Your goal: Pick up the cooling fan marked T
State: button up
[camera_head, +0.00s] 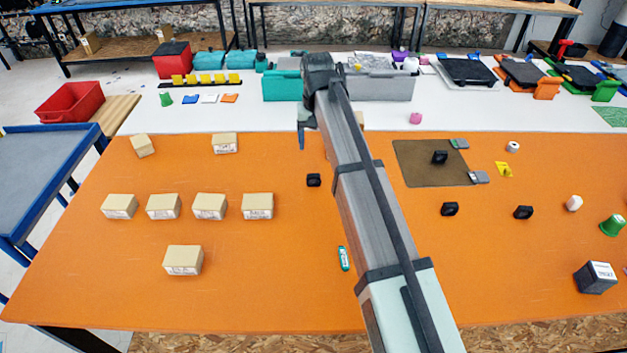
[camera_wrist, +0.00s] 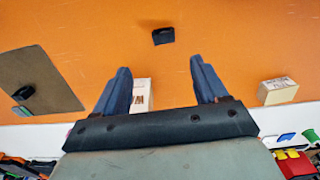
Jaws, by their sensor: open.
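Several small black square cooling fans lie on the orange table; no letter T can be read on any. In the head view one fan (camera_head: 313,180) lies left of my arm, one (camera_head: 440,157) on the brown mat, and two (camera_head: 449,209) (camera_head: 524,212) to the right. In the wrist view one fan (camera_wrist: 163,35) lies beyond my fingertips, roughly centred between them, and another (camera_wrist: 24,93) sits on the mat at left. My gripper (camera_wrist: 160,66) is open, empty and above the table. In the head view it (camera_head: 303,138) is partly hidden by my arm.
A labelled box (camera_wrist: 141,95) shows between my fingers, below them. Several cardboard boxes (camera_head: 183,260) stand on the left table. The brown mat (camera_head: 415,165), a black cube (camera_head: 596,277) and a green cup (camera_head: 613,225) are at right. Teal and grey bins (camera_head: 383,87) stand behind.

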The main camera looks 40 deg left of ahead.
aim_at(314, 177)
jog(key=f, duration=0.9)
jog(key=s+f, duration=0.1)
jog(key=f, duration=0.3)
jog(key=shift+f, duration=0.4)
jog(key=c, duration=1)
